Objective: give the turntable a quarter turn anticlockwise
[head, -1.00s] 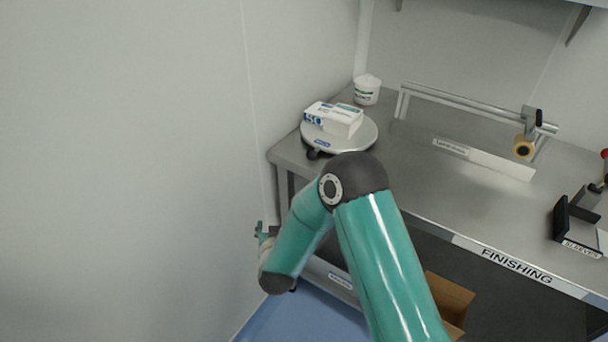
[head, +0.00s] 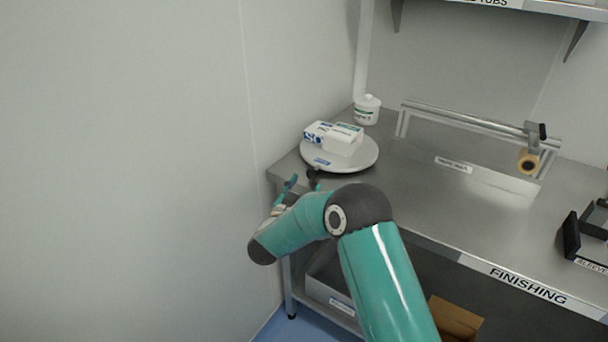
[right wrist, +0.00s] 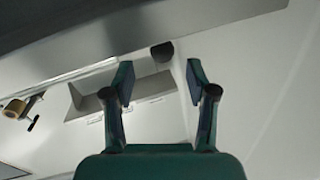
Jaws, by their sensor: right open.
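The turntable (head: 355,161) is a round white disc at the left end of the steel bench in the head view. A white box with blue and green print (head: 340,138) lies on it. A dark knob (head: 312,173) shows at its near left rim. My right gripper (head: 302,184) is just left of and below this knob, partly hidden behind my own forearm. In the right wrist view the two fingers (right wrist: 159,80) are apart with nothing between them. A dark rounded piece (right wrist: 162,52) shows just beyond the fingertips. My left gripper is not in view.
A white tub (head: 367,110) stands behind the turntable. A rail with a tape roll (head: 528,161) runs along the bench back. A dark holder (head: 580,238) stands at right. The wall is close on the left. The middle of the bench (head: 450,200) is clear.

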